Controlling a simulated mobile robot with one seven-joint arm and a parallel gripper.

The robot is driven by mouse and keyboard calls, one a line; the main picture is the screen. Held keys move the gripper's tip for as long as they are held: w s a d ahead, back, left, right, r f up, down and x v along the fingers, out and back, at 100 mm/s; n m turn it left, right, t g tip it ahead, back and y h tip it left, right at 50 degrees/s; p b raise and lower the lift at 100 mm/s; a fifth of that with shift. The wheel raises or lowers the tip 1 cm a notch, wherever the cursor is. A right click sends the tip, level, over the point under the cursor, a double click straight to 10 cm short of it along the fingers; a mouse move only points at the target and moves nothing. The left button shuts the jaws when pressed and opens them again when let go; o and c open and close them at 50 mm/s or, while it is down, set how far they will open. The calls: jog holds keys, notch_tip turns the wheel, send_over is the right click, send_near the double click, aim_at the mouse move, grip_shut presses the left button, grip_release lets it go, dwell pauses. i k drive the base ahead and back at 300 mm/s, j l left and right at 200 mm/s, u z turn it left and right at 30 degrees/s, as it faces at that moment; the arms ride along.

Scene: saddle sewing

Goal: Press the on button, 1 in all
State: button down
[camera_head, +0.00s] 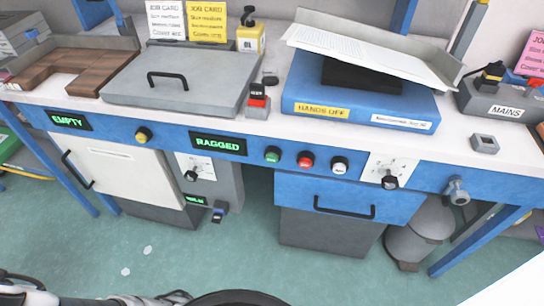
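Three push buttons sit in a row on the blue front rail of the workbench: a green button (272,154), a red button (305,159) and a white button (339,164). Each has a small caption that I cannot read, so I cannot tell from lettering which one is the on button. A separate yellow button (143,134) sits further left on the rail. My gripper is not in view; only dark and grey parts of my own body show along the bottom edge, well below the buttons.
A rotary knob (390,181) is right of the white button. A blue drawer (345,198) with a black handle lies below. A MAINS box (505,102) stands at right. Floor in front is mostly clear.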

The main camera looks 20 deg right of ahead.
aim_at(271, 158)
jog(key=k+l, duration=0.35)
jog(key=l, duration=0.15)
jog(key=k+l+u, duration=0.15)
jog(key=k+l, duration=0.2)
jog(key=l, duration=0.15)
